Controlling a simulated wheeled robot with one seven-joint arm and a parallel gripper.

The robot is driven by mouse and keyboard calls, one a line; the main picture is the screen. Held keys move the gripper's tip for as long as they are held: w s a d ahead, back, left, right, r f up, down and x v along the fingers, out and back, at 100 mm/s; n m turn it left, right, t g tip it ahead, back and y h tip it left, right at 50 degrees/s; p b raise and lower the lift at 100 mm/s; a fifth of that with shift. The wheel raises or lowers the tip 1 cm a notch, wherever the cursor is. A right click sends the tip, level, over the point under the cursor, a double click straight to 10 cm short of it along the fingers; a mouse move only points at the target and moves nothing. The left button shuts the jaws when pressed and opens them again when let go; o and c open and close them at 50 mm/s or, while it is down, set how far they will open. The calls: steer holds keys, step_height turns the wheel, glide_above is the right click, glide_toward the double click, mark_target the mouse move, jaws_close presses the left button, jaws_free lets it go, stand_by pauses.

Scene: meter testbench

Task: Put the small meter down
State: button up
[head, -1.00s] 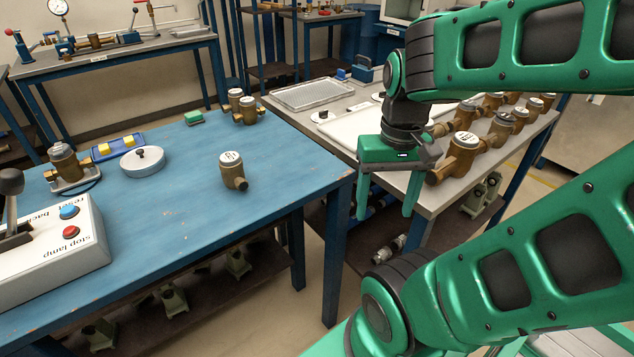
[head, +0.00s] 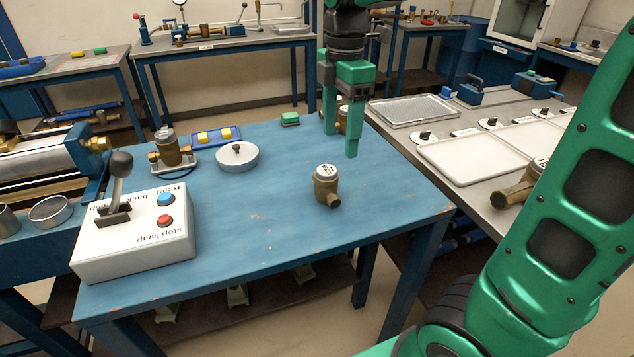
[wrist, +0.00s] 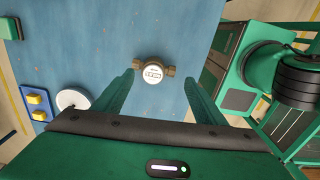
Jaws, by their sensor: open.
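A small brass meter with a white dial (head: 327,185) stands upright on the blue table (head: 260,215), near the right part of its top. My gripper (head: 341,144) points down over the blue table, just behind the meter in the head view, with its two green fingers apart and nothing between them. In the wrist view the meter (wrist: 153,73) shows ahead of and between the open fingertips (wrist: 160,80), apart from them. At least one more brass meter (head: 343,120) is partly hidden behind the fingers.
A control box with a lever (head: 135,232), a brass meter on a stand (head: 172,150), a round white dish (head: 237,157) and a blue tray with yellow blocks (head: 213,138) stand on the left. A green block (head: 290,118) lies behind. The table's front middle is clear.

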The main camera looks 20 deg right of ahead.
mark_target(327, 169)
steer(key=shift+w+a+n, duration=0.7)
steer(key=shift+a+n, duration=0.1)
steer(key=f, duration=0.5)
steer(key=shift+a+f, duration=0.15)
steer(key=shift+a, duration=0.1)
steer(key=shift+f, duration=2.55)
steer(key=c, duration=1.6)
